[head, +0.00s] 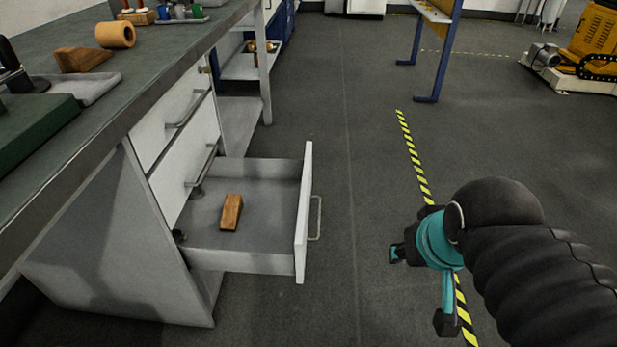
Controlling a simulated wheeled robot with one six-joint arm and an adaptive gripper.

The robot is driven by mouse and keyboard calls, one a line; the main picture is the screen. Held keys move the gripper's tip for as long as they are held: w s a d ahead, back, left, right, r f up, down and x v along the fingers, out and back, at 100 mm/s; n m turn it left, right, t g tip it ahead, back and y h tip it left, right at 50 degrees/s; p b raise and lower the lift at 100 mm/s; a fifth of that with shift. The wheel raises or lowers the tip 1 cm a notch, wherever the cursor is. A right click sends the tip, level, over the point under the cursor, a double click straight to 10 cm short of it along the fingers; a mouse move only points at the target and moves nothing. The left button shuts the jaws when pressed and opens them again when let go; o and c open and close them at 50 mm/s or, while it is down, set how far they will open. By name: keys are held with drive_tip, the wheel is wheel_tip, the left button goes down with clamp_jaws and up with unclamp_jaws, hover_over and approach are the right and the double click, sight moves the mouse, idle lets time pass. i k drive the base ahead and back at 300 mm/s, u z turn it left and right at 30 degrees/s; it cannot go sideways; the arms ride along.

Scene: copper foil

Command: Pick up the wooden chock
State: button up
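A small wooden chock (231,212) lies inside the open bottom drawer (262,262) of the workbench. A second brown wooden wedge (84,59) rests on the bench top; which one the task means I cannot tell. My gripper (421,289) is at the lower right, over the floor and well to the right of the drawer. Its two dark fingertips are spread apart with nothing between them. The black sleeve of my arm hides part of the gripper.
The drawer's white front (303,212) stands upright between the chock and my gripper. The bench top (120,80) overhangs at left and holds a grey tray (98,88) and an orange-brown roll (115,35). Floor (350,200) right of the drawer is clear.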

sight(233, 203)
drive_tip(key=z, duration=1.3)
drive_tip(key=i, duration=0.6)
drive_tip(key=u, duration=0.6)
drive_tip(key=i, duration=1.2)
drive_tip(key=u, duration=0.6)
